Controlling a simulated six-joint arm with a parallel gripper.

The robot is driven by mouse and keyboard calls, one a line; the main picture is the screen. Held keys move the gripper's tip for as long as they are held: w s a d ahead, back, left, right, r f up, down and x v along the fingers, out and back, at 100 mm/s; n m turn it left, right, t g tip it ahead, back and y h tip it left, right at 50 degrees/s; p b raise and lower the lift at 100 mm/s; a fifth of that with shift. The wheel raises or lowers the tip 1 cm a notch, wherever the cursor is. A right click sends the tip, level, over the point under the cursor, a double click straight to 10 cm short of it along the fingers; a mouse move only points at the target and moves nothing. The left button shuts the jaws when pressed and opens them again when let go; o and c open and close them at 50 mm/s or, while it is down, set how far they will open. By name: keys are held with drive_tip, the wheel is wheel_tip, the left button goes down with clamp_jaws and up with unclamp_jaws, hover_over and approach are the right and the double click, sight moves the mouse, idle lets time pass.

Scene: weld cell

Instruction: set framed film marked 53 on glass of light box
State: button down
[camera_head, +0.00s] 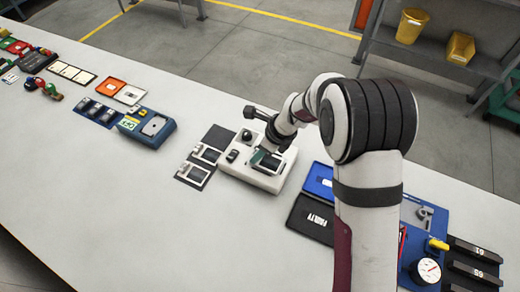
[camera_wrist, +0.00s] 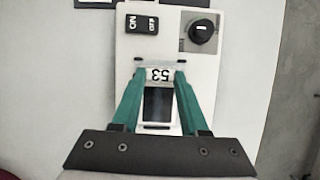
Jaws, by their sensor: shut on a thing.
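The framed film marked 53 (camera_wrist: 160,75) is between the green fingers of my gripper (camera_wrist: 160,78) in the wrist view. Its label reads upside down, and a dark window (camera_wrist: 158,108) shows below it. The white light box (camera_head: 262,183) stands on the bench in the head view, with my gripper (camera_head: 264,157) low over its glass end. The light box (camera_wrist: 208,75) also lies behind the fingers in the wrist view. The glass is mostly hidden by my gripper and the film. I cannot tell whether the film touches it.
The light box carries a black switch (camera_wrist: 142,25) and a round black knob (camera_wrist: 202,32). A dark mat (camera_head: 218,136) with framed films lies left of the box. A blue tray (camera_head: 319,179) and a black tray (camera_head: 310,218) lie right. Bare bench lies in front.

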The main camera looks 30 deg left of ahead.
drive_tip(key=shift+f, duration=0.1)
idle(0.6)
drive_tip(key=shift+c, duration=1.8)
unclamp_jaws()
drive_tip(key=shift+r, duration=3.5)
